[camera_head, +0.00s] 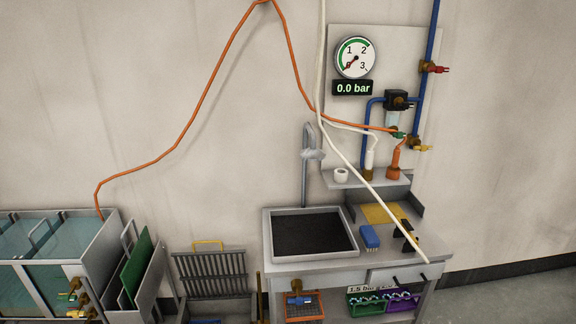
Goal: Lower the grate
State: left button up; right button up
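The grate (212,277) is a dark grey slatted panel at the bottom, left of the sink bench. It stands raised, close to upright, with a yellow handle (208,246) on its top edge. Its lower end meets a grey frame or tub (222,309), which the picture's bottom edge cuts off. Neither of my grippers shows in the head view, and nothing is seen touching the grate.
A rack with a green board (136,272) and tanks (70,240) stand left of the grate. Right is a bench with a dark-bottomed sink (312,233) and a blue block (369,237). An orange hose (188,125) and a white hose (350,165) hang across.

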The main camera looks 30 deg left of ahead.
aim_at(242, 251)
jog(key=u, duration=1.55)
jog(key=i+u, duration=0.3)
jog(key=i, duration=0.3)
jog(key=i+u, duration=0.25)
jog(key=i, duration=0.4)
jog(key=i+l+u, duration=0.3)
jog(key=i, duration=0.3)
